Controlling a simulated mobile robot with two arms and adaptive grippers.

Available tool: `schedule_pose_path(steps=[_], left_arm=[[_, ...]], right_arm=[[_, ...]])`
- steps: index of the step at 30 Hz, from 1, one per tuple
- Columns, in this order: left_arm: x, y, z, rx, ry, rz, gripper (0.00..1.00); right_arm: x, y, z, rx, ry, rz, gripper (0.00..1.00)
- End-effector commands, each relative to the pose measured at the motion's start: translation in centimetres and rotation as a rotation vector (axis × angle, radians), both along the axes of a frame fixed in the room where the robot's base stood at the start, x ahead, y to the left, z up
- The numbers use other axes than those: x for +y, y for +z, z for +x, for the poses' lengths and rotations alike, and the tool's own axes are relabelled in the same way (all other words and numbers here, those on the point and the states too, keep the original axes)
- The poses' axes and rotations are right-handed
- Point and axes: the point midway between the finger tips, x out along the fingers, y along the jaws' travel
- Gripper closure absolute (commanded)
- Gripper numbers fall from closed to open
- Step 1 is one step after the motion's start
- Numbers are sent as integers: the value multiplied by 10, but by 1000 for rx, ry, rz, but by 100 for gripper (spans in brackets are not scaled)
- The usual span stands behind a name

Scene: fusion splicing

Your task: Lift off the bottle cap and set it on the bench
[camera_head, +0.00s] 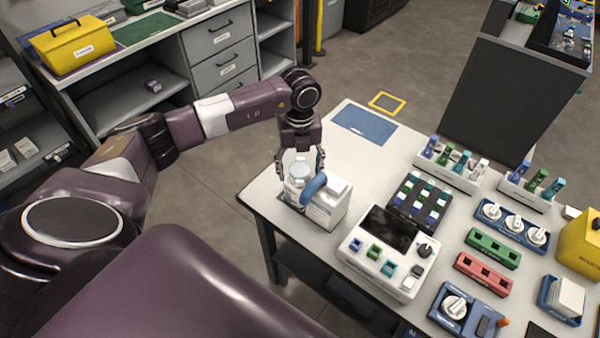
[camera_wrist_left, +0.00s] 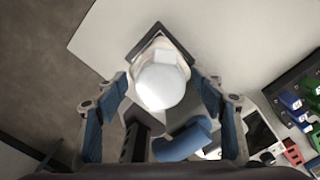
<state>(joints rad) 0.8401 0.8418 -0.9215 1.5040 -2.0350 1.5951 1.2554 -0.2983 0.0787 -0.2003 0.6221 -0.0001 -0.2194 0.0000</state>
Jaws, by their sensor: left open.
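The bottle cap (camera_wrist_left: 160,84) is a pale, faceted knob on top of a bottle. In the head view the cap (camera_head: 300,171) shows as a light rounded shape at the near left corner of the bench (camera_head: 262,190). The bottle stands in or against a white box-like holder (camera_head: 325,209), with a curved blue part beside it. My left gripper (camera_head: 302,165) points down over the cap. Its blue-padded fingers (camera_wrist_left: 160,98) are spread on either side, with visible gaps to the cap. My right gripper is in neither view.
A white splicer-like device with a dark screen (camera_head: 387,230) stands right of the holder. Racks of coloured connectors (camera_head: 447,165) and a yellow box (camera_head: 580,243) fill the bench's right side. A blue mat (camera_head: 364,124) lies bare at the far end, with clear bench around it.

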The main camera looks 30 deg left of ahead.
Motion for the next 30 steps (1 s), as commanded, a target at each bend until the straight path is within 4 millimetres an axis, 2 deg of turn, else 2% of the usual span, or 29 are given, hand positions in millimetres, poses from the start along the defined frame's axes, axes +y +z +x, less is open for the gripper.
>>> schedule_pose_path(steps=[4, 15, 24, 30], left_arm=[[0, 0, 0, 0, 0, 0, 39], [0, 0, 0, 0, 1, 0, 79], [0, 3, 1, -2, 1, -1, 79], [0, 20, 2, -5, 1, -1, 79]], right_arm=[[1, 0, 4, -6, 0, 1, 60], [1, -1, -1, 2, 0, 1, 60], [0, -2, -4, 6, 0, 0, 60], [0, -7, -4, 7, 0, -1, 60]])
